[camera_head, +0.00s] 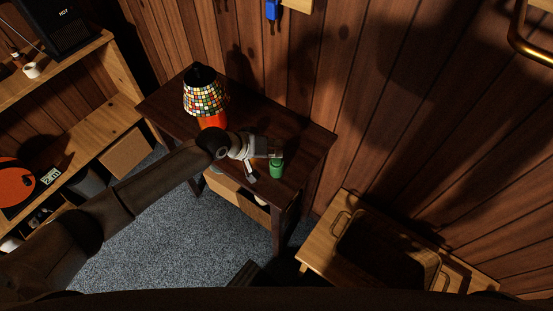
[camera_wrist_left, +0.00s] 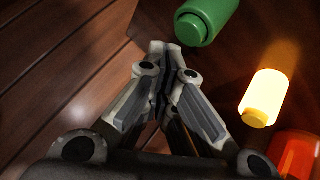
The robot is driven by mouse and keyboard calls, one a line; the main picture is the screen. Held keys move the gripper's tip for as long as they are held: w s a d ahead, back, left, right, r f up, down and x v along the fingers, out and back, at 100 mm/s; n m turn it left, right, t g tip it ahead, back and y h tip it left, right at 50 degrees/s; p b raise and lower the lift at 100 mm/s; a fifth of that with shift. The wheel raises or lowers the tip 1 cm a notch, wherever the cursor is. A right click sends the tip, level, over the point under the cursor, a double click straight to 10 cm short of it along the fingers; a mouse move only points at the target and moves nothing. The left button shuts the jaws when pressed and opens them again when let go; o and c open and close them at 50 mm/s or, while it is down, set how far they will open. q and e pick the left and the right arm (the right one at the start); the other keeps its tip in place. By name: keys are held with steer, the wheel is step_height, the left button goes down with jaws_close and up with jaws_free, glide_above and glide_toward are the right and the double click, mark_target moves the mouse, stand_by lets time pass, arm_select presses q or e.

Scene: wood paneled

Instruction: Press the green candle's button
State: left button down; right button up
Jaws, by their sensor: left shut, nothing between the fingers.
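The green candle (camera_head: 277,169) stands on the dark wooden table, just below my left gripper's tip in the head view. In the left wrist view the green candle (camera_wrist_left: 210,18) is at the top, cut by the frame edge, with a short round green button-like end (camera_wrist_left: 191,31) towards the fingers. My left gripper (camera_head: 274,148) is shut and empty. Its fingertips (camera_wrist_left: 164,50) meet close to the green candle, with a small gap in the wrist view. A glowing yellow candle (camera_wrist_left: 264,97) is right of the fingers there. My right gripper is not in view.
A lamp (camera_head: 206,98) with a mosaic shade stands on the dark table (camera_head: 312,143), behind my forearm. A red-orange object (camera_wrist_left: 297,150) is at the wrist view's lower right. The wood-panelled wall rises behind. A small wooden table (camera_head: 318,249) with a dark tray is at lower right.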

arm_select(q)
steer(key=shift+f, duration=0.2)
stand_by(0.4)
steer(key=shift+f, duration=0.25)
steer(key=shift+f+b, duration=0.4)
steer(key=shift+f, duration=0.15)
stand_by(0.6)
steer(key=shift+r+p, duration=0.95)
steer(key=shift+p, duration=0.05)
steer(key=shift+r, duration=0.1)
